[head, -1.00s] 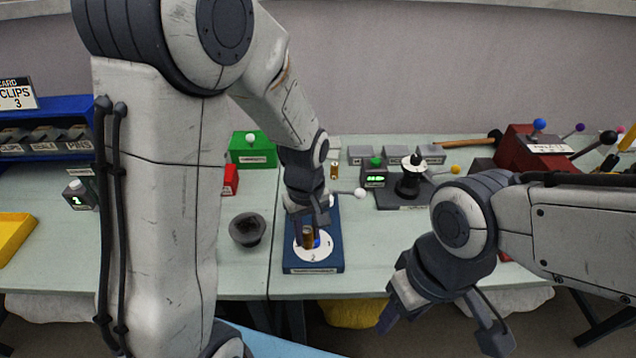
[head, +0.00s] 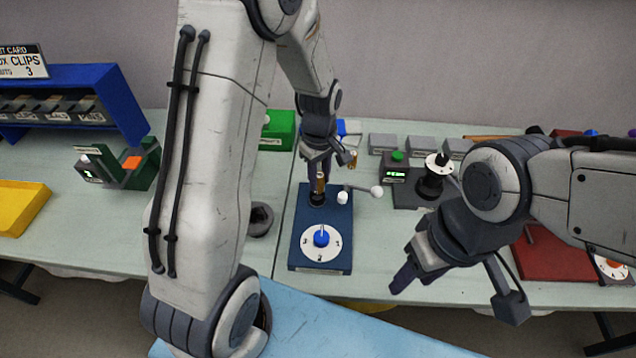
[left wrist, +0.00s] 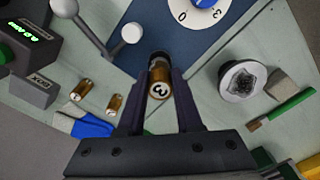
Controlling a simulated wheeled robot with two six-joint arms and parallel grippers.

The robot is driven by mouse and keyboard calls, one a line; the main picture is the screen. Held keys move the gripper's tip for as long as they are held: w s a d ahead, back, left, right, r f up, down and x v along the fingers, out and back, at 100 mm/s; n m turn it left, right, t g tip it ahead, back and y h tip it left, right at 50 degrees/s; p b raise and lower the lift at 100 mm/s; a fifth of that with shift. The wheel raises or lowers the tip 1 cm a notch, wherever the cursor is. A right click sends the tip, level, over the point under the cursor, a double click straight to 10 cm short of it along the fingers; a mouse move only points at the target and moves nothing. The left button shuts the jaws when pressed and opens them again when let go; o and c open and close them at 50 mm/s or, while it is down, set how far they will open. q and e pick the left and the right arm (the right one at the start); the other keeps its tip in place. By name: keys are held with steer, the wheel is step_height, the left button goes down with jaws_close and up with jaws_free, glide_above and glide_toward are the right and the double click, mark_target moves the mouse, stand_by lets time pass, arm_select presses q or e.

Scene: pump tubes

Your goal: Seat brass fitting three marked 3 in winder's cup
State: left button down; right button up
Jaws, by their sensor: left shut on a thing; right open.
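The brass fitting marked 3 (left wrist: 159,84) is held upright between the fingers of my left gripper (left wrist: 160,100). In the head view the fitting (head: 320,182) is over the dark cup (head: 318,199) on the blue winder (head: 296,235). Its lower end is at or just above the cup; I cannot tell how deep it sits. The winder's white dial (head: 321,254) with a blue knob lies in front of the cup, and a lever with a white ball (head: 376,192) sticks out to the right. My right gripper (head: 450,290) is open and empty, well to the right.
A dark device with a green display (head: 394,173) stands at the right rear. The table between winder and right gripper is clear.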

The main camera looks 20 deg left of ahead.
arm_select(q)
steer(key=shift+w+a+f, duration=0.35)
steer(key=shift+a+f, duration=0.05)
steer(key=shift+f, duration=0.05)
step_height(320, 180, down, 3)
steer(key=shift+f+p, duration=0.15)
steer(key=shift+p, duration=0.35)
steer(key=shift+f, duration=0.25)
steer(key=shift+f, duration=0.15)
steer(key=c, duration=0.6)
jaws_free()
